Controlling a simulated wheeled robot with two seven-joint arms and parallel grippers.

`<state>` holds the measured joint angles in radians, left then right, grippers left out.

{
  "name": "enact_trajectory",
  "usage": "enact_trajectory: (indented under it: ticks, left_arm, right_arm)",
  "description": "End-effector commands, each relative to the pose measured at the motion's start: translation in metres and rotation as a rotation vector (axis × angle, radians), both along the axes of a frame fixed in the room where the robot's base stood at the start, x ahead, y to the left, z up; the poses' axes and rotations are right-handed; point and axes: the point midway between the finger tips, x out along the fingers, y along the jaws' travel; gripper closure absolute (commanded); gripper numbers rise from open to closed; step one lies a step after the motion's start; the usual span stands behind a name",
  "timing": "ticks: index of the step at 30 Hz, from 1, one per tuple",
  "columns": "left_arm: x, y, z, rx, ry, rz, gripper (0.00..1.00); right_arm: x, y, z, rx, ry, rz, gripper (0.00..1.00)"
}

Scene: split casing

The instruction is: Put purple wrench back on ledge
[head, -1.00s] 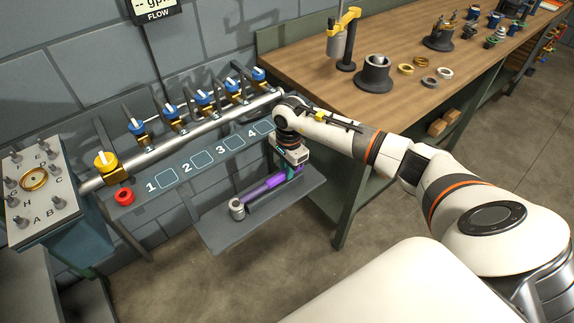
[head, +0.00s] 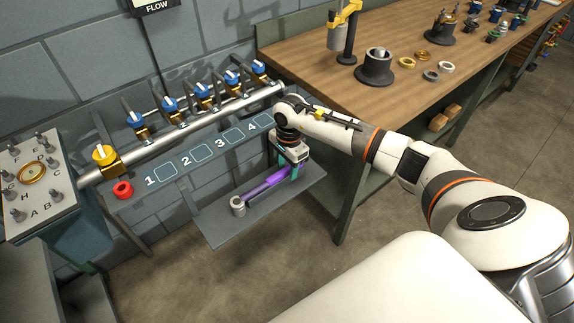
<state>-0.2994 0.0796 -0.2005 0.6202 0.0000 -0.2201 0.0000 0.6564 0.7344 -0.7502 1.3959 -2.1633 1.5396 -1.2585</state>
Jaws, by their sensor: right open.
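The purple wrench (head: 264,186) lies along the grey ledge (head: 225,230), with its grey ring-shaped head (head: 238,205) at the left. Its far end is partly hidden by my right gripper (head: 292,172). My right gripper points down at the wrench's right end, with its fingers around or beside the handle; I cannot tell whether they touch it. The gripper is open. My left gripper is not in view.
A pipe with several blue-handled valves (head: 201,90) and a yellow valve (head: 104,155) runs behind the ledge. Above the ledge is a panel with numbered squares (head: 202,153) and a red ring (head: 123,189). A wooden workbench (head: 310,62) stands to the right.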

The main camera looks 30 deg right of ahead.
Motion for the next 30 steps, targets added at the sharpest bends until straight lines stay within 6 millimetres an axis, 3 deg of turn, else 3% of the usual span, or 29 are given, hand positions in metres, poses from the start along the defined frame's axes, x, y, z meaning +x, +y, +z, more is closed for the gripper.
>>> enact_trajectory:
  ticks: [5, 18, 24, 30]
  left_arm:
    - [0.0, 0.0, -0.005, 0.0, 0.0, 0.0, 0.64]
    - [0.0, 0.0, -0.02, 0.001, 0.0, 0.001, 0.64]
    - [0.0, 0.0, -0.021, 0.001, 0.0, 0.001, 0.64]
    - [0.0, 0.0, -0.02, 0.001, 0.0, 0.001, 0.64]
  right_arm:
    - [0.002, -0.002, 0.022, -0.002, -0.006, 0.002, 0.57]
    - [0.002, -0.005, 0.106, 0.0, -0.006, 0.0, 0.57]
    - [0.001, -0.005, 0.119, 0.001, -0.003, 0.001, 0.57]
    - [0.001, -0.005, 0.12, 0.001, -0.003, 0.001, 0.57]
